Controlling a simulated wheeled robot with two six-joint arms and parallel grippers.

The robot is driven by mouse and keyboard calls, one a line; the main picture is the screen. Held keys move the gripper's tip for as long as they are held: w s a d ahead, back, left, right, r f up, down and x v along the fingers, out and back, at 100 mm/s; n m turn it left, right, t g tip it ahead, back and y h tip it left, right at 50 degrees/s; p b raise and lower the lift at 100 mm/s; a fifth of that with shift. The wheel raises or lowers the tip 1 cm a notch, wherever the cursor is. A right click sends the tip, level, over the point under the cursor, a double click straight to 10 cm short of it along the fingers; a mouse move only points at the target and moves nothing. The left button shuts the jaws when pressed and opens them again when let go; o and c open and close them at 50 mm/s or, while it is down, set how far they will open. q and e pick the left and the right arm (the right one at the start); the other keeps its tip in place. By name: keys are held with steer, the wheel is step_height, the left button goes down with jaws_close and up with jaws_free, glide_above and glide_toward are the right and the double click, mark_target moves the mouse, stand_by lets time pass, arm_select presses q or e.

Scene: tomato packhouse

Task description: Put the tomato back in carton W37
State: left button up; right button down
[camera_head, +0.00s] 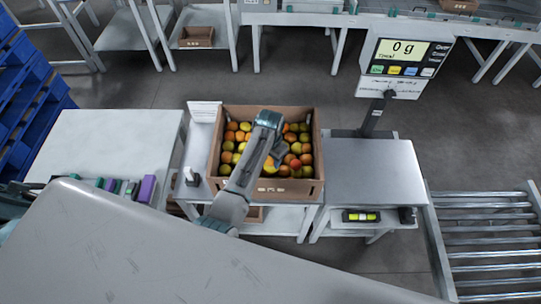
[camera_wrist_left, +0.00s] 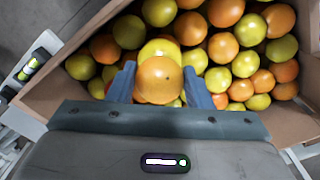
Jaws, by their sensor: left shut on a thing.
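A brown cardboard carton (camera_head: 314,184) full of red, orange and yellow-green tomatoes stands on a white stand. The marking on its near wall is too small to read, so I cannot tell if it is W37. My left gripper (camera_head: 277,157) is over the carton's right half, pointing down into it. In the left wrist view, its two blue fingers (camera_wrist_left: 160,88) are shut on an orange tomato (camera_wrist_left: 158,78). Other tomatoes lie close around and behind it; I cannot tell whether it touches them. The carton also fills the wrist view (camera_wrist_left: 58,75). My right gripper is not in view.
A scale with a bare steel plate (camera_head: 375,172) stands right of the carton; its display (camera_head: 402,50) reads 0 g. A white table (camera_head: 105,145) is at left, with small coloured items along its near edge. A roller conveyor (camera_head: 490,235) is at right.

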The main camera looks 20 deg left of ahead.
arm_select(q)
steer(key=shift+f, duration=0.15)
steer(key=o, duration=0.7)
steer(key=shift+w+f, duration=0.1)
steer(key=shift+f, duration=0.05)
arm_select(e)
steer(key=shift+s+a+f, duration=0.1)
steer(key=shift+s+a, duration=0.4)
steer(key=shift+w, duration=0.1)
arm_select(q)
steer(key=shift+r, duration=0.25)
step_height(320, 180, up, 13)
steer(key=b, duration=0.3)
steer(key=shift+f+b, duration=0.2)
steer(key=shift+b, duration=0.2)
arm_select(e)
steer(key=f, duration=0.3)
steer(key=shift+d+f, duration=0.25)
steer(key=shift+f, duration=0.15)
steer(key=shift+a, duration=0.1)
